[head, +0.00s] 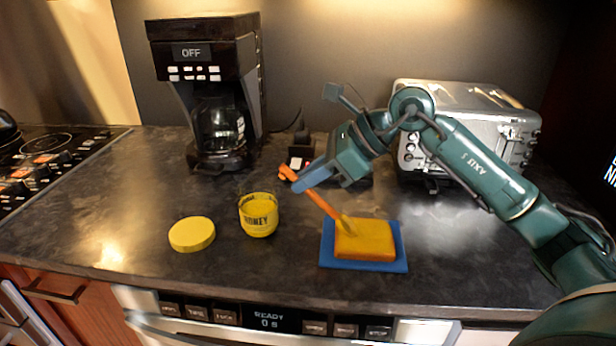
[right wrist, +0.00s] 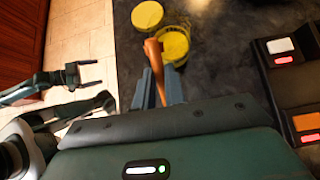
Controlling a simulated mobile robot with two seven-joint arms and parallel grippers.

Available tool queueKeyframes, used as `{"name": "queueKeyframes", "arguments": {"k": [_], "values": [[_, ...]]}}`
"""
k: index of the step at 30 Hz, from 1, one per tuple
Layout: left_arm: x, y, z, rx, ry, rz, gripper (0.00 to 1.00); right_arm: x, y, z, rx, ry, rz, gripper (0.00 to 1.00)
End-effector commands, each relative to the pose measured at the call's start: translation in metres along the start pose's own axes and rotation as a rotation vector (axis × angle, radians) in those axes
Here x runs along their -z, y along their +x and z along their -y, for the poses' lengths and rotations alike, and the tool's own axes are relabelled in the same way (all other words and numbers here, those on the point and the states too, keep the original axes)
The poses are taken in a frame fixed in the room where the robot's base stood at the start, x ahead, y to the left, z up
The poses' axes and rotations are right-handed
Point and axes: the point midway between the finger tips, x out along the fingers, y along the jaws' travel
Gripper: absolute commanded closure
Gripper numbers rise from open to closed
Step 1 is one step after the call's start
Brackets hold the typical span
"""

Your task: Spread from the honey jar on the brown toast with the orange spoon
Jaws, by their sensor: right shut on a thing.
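My right gripper (head: 300,181) is shut on the upper handle of the orange spoon (head: 322,205); the spoon also shows between the fingers in the right wrist view (right wrist: 154,58). The spoon slants down to the right, its yellowish bowl end at the top of the toast (head: 365,241); whether it touches is hard to tell. The toast looks orange-brown and lies on a blue board (head: 340,266). The open yellow honey jar (head: 259,217) stands upright left of the board. My left gripper (right wrist: 88,73) is open and empty in the right wrist view, over the floor.
A round yellow lid (head: 191,234) lies left of the jar. A coffee maker (head: 205,45) and a silver toaster (head: 470,100) stand at the back. A cooktop (head: 50,150) is at the left. The front-middle counter (head: 260,270) is clear, above the microwave drawer (head: 268,320).

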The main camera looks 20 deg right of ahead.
Motion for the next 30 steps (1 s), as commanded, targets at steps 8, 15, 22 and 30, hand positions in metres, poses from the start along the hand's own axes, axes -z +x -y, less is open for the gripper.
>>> {"name": "queueKeyframes", "arguments": {"k": [8, 15, 22, 30], "values": [[0.0, -0.001, 0.001, 0.001, 0.001, 0.002, 0.08, 0.0, 0.0, 0.004, 0.001, 0.001, 0.0, 1.0], [0.001, -0.002, 0.001, 0.003, 0.001, 0.004, 0.08, -0.001, 0.0, 0.016, 0.001, 0.001, 0.0, 1.0], [0.002, -0.002, 0.001, 0.004, 0.001, 0.004, 0.08, 0.0, 0.0, 0.022, 0.0, -0.001, 0.0, 1.0], [0.002, -0.002, 0.002, 0.003, 0.002, 0.004, 0.08, 0.001, 0.0, 0.022, 0.001, 0.0, 0.0, 1.0]]}}
